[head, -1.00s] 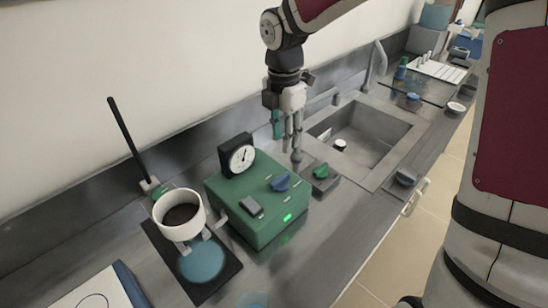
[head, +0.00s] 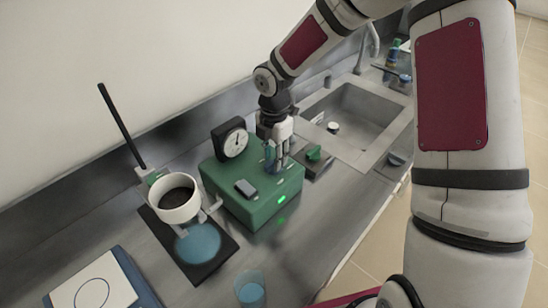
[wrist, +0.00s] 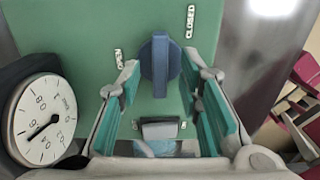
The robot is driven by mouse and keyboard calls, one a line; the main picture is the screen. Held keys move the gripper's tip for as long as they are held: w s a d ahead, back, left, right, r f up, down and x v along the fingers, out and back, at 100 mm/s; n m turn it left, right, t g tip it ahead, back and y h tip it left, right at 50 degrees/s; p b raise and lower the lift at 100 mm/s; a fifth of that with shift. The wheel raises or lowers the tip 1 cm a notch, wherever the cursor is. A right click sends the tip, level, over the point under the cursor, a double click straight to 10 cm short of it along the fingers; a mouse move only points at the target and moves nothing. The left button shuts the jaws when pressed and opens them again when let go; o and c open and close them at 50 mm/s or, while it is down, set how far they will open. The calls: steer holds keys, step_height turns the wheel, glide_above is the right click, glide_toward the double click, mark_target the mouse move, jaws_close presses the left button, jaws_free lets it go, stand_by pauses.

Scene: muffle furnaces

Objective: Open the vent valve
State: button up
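The vent valve appears to be the blue knob (wrist: 160,65) on top of the green box (head: 230,192). In the wrist view its raised bar runs up and down the picture. A label OPEN stands to its left and CLOSED to its upper right. My gripper (wrist: 161,72) is open, with one green-padded finger on each side of the knob. A gap shows on both sides, so I see no grip on it. In the head view my gripper (head: 276,158) points down over the right part of the box and largely hides the knob.
A pressure gauge (head: 234,140) stands at the back of the box, also in the wrist view (wrist: 42,120). A grey switch (head: 245,187) sits beside the knob. A white cup (head: 176,200) is at left, a glass (head: 250,288) in front, a sink (head: 350,125) at right.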

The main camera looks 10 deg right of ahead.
steer(key=shift+f, duration=0.5)
jaws_close()
